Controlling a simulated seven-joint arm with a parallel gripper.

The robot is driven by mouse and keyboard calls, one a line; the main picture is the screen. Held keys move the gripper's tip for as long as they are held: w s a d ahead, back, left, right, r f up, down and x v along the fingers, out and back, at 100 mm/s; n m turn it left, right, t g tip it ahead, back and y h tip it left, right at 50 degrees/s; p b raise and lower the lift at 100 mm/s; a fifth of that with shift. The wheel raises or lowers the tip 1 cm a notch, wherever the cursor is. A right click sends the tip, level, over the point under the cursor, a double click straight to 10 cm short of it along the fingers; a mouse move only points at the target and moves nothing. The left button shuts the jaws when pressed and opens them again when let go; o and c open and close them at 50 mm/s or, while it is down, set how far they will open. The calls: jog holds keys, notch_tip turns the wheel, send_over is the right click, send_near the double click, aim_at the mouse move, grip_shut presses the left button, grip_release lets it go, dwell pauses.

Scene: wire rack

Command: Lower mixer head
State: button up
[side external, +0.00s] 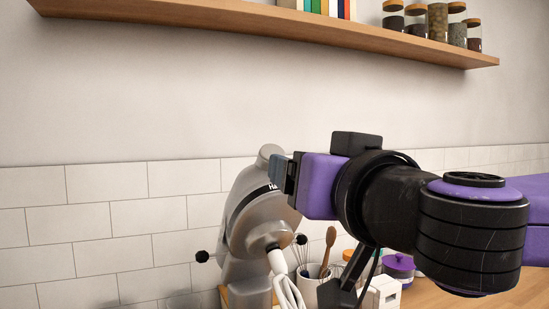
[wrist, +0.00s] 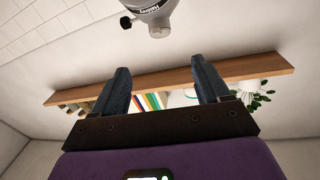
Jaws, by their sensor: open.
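The silver stand mixer (side external: 245,220) stands in front of the tiled wall in the side external view. Its head (side external: 268,160) is tilted up, with a dark band across it. My gripper (side external: 283,175) is beside the upper part of the head, on its right; whether they touch is unclear. In the wrist view, part of the mixer (wrist: 150,8) with a dark label and a black knob shows at the top edge, beyond the fingertips. My gripper (wrist: 160,65) is open there, with nothing between its fingers. My arm hides some of the counter.
A wooden shelf (side external: 200,22) with books and jars runs along the wall above. A utensil cup (side external: 308,283) with a wooden brush and a purple pot (side external: 398,268) stand on the counter, right of the mixer.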

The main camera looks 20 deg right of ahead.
jog(key=w+d, duration=0.1)
jog(key=w, duration=0.4)
jog(key=w+d, duration=0.1)
jog(key=w, duration=1.1)
jog(key=shift+d, duration=0.4)
jog(key=c, duration=1.4)
jog(key=shift+t, duration=0.7)
jog(key=shift+s+a+f, duration=0.1)
jog(key=shift+s+f, duration=0.55)
jog(key=shift+s, duration=0.35)
jog(key=shift+s+a+f, duration=0.1)
jog(key=shift+s+f, duration=0.55)
jog(key=shift+s, duration=0.3)
grip_shut()
jog(key=o, duration=1.4)
grip_release()
jog(key=shift+d+r, duration=0.1)
jog(key=s+a+f, duration=0.2)
jog(key=s, duration=1.5)
jog(key=shift+a+f, duration=0.15)
jog(key=shift+a, duration=0.2)
